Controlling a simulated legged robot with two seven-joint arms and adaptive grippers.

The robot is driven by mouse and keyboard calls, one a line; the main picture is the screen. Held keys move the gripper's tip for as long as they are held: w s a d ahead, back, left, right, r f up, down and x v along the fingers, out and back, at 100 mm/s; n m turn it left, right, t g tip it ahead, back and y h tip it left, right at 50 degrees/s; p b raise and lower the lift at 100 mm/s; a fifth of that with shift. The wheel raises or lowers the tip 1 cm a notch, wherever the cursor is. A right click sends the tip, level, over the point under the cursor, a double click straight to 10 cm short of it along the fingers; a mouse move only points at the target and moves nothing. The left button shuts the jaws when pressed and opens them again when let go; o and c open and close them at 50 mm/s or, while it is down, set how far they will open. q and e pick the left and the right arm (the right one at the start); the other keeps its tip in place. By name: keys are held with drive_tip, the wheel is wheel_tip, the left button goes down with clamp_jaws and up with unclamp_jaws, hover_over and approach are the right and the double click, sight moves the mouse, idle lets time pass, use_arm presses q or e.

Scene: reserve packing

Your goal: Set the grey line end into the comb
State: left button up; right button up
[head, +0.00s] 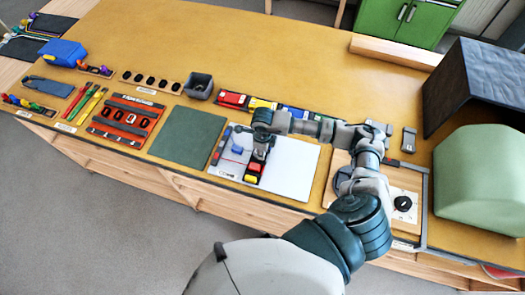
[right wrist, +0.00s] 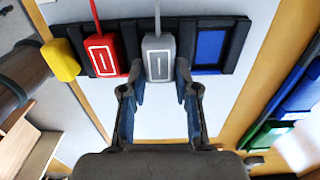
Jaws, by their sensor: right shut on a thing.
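The comb (right wrist: 128,38) is a black strip lying on a white sheet. A red line end (right wrist: 101,55) sits in it, with a yellow one (right wrist: 66,60) at its left end. A blue space (right wrist: 209,46) at the right is empty. The grey line end (right wrist: 158,58) is between the red end and the blue space, over the comb, with its grey line running away upward. I cannot tell if it is fully seated. My right gripper (right wrist: 160,82) is shut on it; it also shows over the comb in the head view (head: 261,153). My left gripper is out of view.
A dark green mat (head: 187,137) lies left of the white sheet (head: 292,172). A row of coloured blocks (head: 262,104) lies behind. A wooden board with a black knob (head: 402,203) and a green rounded box (head: 482,180) are at the right.

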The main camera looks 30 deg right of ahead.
drive_tip(key=shift+f+b, duration=0.45)
drive_tip(key=o, duration=1.1)
wheel_tip(320, 180, up, 12)
drive_tip(key=shift+d+f, duration=0.1)
drive_tip(key=shift+d, duration=0.05)
